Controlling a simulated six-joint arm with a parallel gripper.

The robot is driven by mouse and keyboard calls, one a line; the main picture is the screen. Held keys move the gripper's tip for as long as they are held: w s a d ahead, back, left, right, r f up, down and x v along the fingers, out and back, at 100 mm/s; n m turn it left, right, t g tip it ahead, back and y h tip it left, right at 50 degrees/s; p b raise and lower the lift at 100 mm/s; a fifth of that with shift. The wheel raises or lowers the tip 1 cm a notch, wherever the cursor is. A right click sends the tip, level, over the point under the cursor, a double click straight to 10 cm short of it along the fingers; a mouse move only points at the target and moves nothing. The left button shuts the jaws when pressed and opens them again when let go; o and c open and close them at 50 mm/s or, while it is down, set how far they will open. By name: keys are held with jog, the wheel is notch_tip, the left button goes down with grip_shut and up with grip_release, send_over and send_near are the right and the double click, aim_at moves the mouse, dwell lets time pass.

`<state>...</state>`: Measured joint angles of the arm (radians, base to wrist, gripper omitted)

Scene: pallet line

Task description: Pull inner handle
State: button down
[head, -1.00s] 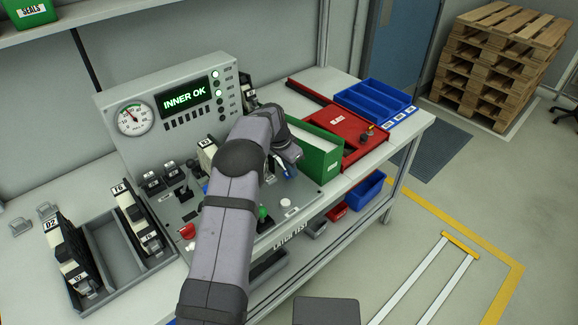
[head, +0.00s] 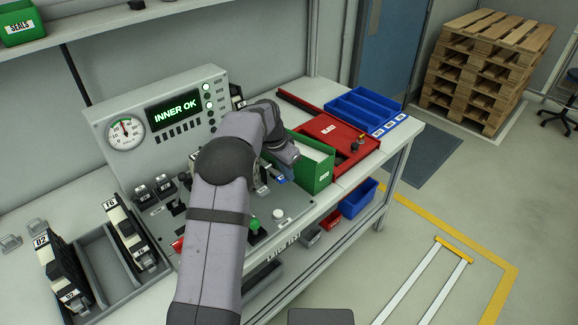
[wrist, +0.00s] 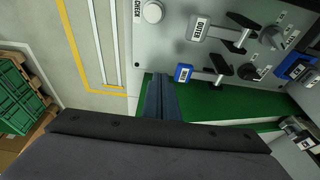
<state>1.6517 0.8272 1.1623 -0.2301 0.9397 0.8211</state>
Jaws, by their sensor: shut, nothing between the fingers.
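In the head view my arm covers much of the panel (head: 292,203); a blue grip (head: 281,179) shows below my wrist. The display (head: 173,109) reads INNER OK.
A green bin (head: 318,175) and a red tray (head: 325,128) stand right of the panel, with blue bins (head: 362,108) behind. A white button (wrist: 153,12) is near the CHECK label. Black units stand in a grey rack (head: 104,262) at left. Open floor lies right.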

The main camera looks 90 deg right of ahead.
jog(key=a+r+b, duration=0.2)
jog(key=a+r, duration=0.1)
jog(key=r, duration=0.3)
jog(key=shift+s+a, duration=0.15)
jog(key=shift+s, duration=0.1)
dwell(0.6)
jog(key=w+a+n+t, duration=0.1)
jog(key=w+a+n, duration=0.2)
jog(key=w, duration=0.7)
jog(key=w+a+n, duration=0.3)
jog(key=w+a, duration=0.1)
jog(key=w, duration=0.7)
jog(key=w+a+f+n+t, duration=0.1)
jog(key=w+a+f+n, duration=0.1)
jog(key=w+a+n, duration=0.7)
jog(key=w+a+f+n+y, duration=0.15)
jog(key=w+a, duration=0.25)
jog(key=a, duration=0.8)
jog(key=w+a+f+n, duration=0.25)
jog(key=w+a, duration=0.25)
jog(key=a, duration=0.6)
jog(key=s+a+f+n, duration=0.1)
jog(key=s+a+n, duration=0.2)
jog(key=a, duration=0.5)
jog(key=s+a+f+n, duration=0.1)
jog(key=s+a+n, duration=0.3)
jog(key=a, duration=0.4)
jog(key=shift+f+n+y, duration=0.3)
jog(key=shift+n+y, duration=0.15)
jog(key=shift+n, duration=0.05)
